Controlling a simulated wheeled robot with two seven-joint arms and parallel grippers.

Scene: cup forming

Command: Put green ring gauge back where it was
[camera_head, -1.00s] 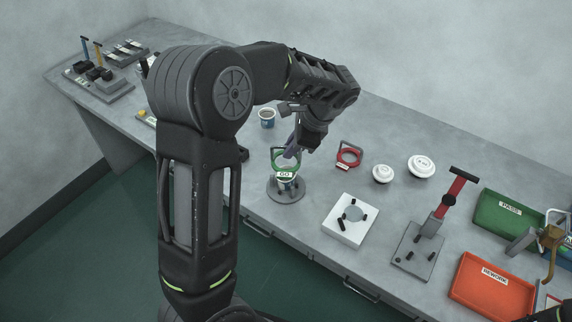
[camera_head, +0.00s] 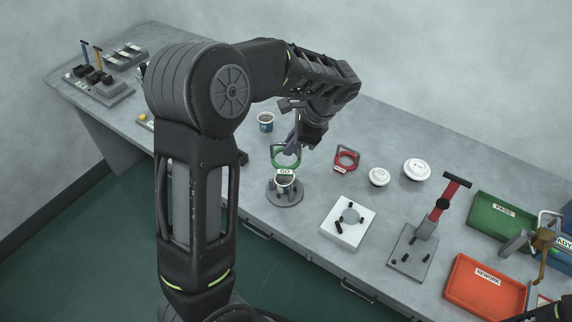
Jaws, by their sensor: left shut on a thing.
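The green ring gauge (camera_head: 285,160), with its white GO label, is held by my left gripper (camera_head: 294,147). The gripper is shut on its upper handle part. The ring is just above a cup (camera_head: 285,181) that stands upright on a round grey fixture (camera_head: 285,198). The cup's rim shows below the label; the exact gap between ring and cup is hard to tell. A red ring gauge (camera_head: 346,160) lies on the bench to the right. My right gripper does not show clearly; only a dark part is at the bottom right corner.
A blue-and-white cup (camera_head: 265,123) stands behind the fixture. A white block (camera_head: 348,222), two white round pieces (camera_head: 417,169), a red-handled press (camera_head: 447,198), a green PASS tray (camera_head: 503,215) and an orange REWORK tray (camera_head: 486,289) are to the right. The bench (camera_head: 320,180) is bare between them.

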